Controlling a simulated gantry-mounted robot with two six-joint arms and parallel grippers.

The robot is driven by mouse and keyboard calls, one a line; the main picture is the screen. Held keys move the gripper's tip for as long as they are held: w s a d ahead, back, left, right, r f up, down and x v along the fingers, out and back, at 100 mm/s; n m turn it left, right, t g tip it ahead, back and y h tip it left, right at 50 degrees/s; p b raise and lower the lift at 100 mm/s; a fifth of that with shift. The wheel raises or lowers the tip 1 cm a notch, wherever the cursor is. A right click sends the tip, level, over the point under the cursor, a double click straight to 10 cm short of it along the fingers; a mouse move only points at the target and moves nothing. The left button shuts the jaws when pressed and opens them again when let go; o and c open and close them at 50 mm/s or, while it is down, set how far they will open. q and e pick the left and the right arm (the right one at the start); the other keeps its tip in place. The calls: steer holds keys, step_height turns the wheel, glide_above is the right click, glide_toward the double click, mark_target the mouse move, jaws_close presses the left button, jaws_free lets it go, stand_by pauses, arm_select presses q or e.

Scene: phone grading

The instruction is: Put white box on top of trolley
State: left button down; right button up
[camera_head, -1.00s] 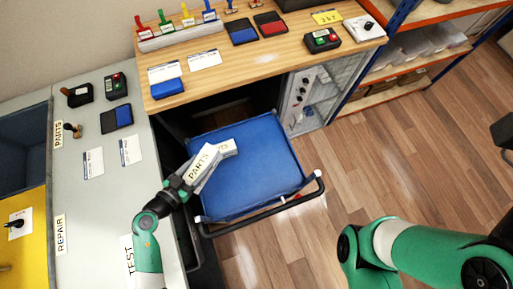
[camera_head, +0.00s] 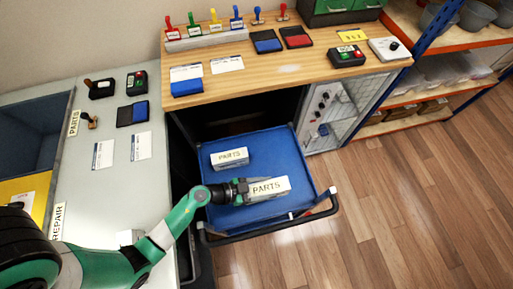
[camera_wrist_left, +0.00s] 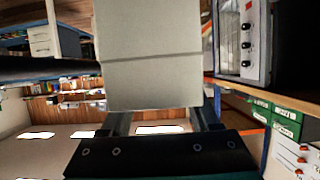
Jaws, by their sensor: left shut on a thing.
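A white box marked PARTS (camera_head: 269,189) is held by my left gripper (camera_head: 243,190), over the front part of the blue trolley top (camera_head: 285,150). I cannot tell whether the box touches the surface. In the left wrist view the box (camera_wrist_left: 150,60) fills the upper middle, between the fingers. A second white box marked PARTS (camera_head: 229,158) lies on the trolley top, behind and to the left of the held one, apart from it. My right gripper is not in view.
A wooden bench (camera_head: 290,70) with stamps and ink pads stands behind, and a grey counter (camera_head: 115,190) at the left. Bare blue surface is free at the trolley's back right. Wooden floor lies open at the right.

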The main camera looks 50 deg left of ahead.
arm_select(q)
steer(key=w+a+f+b, duration=0.1)
steer(key=a+f+b, duration=0.3)
steer(key=b, duration=0.1)
steer(key=w+a+f+b, duration=0.2)
steer(key=a+f+b, duration=0.2)
steer(key=w+a+f+b, duration=0.1)
steer(key=a+f+b, duration=0.3)
steer(key=f+b, duration=0.1)
steer(key=shift+w+a+b, duration=0.1)
steer(key=shift+w+b, duration=0.2)
steer(key=shift+w, duration=0.1)
steer(key=shift+r, duration=0.25)
steer(key=shift+f, duration=0.15)
steer(key=shift+c, duration=2)
jaws_free()
